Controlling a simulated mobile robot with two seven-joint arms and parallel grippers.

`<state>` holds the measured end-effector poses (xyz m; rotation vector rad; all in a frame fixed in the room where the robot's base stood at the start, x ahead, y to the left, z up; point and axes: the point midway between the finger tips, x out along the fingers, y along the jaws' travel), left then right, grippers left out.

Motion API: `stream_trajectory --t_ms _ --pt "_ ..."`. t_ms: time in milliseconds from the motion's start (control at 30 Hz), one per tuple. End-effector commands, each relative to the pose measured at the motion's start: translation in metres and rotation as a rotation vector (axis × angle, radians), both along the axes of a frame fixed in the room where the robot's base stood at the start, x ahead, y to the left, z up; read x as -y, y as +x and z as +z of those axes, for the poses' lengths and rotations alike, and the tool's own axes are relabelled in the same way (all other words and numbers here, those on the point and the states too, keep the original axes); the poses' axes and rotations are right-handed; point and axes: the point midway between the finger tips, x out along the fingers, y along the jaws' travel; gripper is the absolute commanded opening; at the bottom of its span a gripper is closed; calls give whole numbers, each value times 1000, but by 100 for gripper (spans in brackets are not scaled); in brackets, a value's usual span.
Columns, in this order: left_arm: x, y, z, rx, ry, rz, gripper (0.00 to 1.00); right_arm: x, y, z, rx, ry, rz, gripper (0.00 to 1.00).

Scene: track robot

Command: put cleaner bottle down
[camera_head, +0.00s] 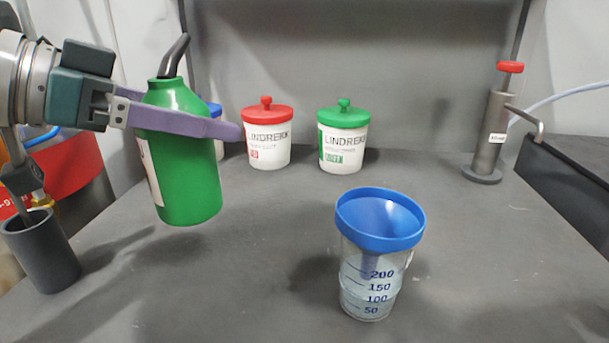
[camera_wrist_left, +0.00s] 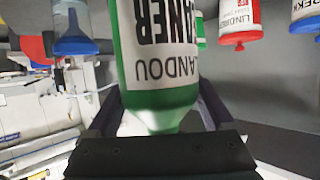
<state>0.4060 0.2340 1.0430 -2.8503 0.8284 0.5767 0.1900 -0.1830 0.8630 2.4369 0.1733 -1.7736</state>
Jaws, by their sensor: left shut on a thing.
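The cleaner bottle (camera_head: 182,180) is green with a grey spout and a white label. It also fills the middle of the left wrist view (camera_wrist_left: 158,75), where its label shows upside down. My left gripper (camera_head: 180,122), with purple fingers, is shut around the bottle's upper body in the head view. The bottle is nearly upright, slightly tilted, and its base appears to be above the grey worktop (camera_head: 270,260). My right gripper is not in view.
A measuring beaker (camera_head: 372,285) with a blue funnel (camera_head: 380,220) stands front centre. White jars with a red lid (camera_head: 268,145) and a green lid (camera_head: 343,147) stand behind. A dark cup (camera_head: 42,252) is at left. A metal pump (camera_head: 490,135) stands back right. Worktop between is clear.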

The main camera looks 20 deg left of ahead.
Motion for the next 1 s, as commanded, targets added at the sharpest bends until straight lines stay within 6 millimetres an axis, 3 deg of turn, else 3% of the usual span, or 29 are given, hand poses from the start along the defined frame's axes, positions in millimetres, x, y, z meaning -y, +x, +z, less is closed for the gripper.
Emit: stream_trajectory --t_ms 100,267,500,967,1000 --pt "0 0 -26 0 -3 2 0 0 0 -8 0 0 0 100" --pt "0 1 -38 3 -1 1 0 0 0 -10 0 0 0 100" --pt "0 0 -75 0 -3 1 0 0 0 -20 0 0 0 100" --pt "0 0 -84 4 0 0 0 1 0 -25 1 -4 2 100" --pt "0 0 -84 1 0 0 89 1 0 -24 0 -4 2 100"
